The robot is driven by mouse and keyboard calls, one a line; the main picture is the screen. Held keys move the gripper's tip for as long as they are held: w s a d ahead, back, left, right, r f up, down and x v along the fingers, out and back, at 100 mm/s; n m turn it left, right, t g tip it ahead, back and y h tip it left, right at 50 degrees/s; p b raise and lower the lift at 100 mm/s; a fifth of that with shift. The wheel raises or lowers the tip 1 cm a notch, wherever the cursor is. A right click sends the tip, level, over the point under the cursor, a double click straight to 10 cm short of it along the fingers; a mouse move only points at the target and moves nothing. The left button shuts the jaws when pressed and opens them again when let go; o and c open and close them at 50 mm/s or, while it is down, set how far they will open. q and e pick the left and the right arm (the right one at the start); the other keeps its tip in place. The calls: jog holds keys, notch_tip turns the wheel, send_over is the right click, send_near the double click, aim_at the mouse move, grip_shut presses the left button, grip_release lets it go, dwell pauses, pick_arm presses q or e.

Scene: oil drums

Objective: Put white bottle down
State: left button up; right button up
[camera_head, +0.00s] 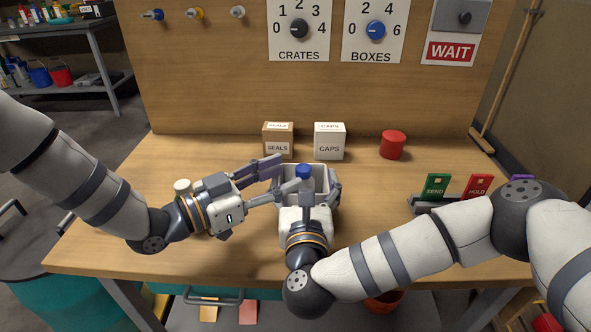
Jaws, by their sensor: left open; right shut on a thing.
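My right gripper (309,190) is shut on a blue-capped thing, apparently the bottle (304,171). Only its blue cap shows clearly. Its body is mostly hidden by the gripper, so I cannot tell its colour.
A brown SEALS box (278,148), a white CAPS box (329,149) and a red cylinder (392,145) stand at the back of the wooden table (210,155). SEND (437,186) and HOLD (477,186) cards stand in a rack at right. The table's right middle has free room.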

pick_arm(q)
jog(key=v, duration=0.8)
jog(key=shift+w, duration=0.1)
pick_arm(e)
jog(key=o, duration=1.2)
jog(key=s, duration=1)
jog(key=shift+s+d+f, duration=0.2)
jog(key=shift+s, duration=0.05)
pick_arm(q)
jog(key=shift+d, duration=0.1)
pick_arm(e)
jog(key=shift+s+r, duration=0.2)
jog(key=shift+s, duration=0.6)
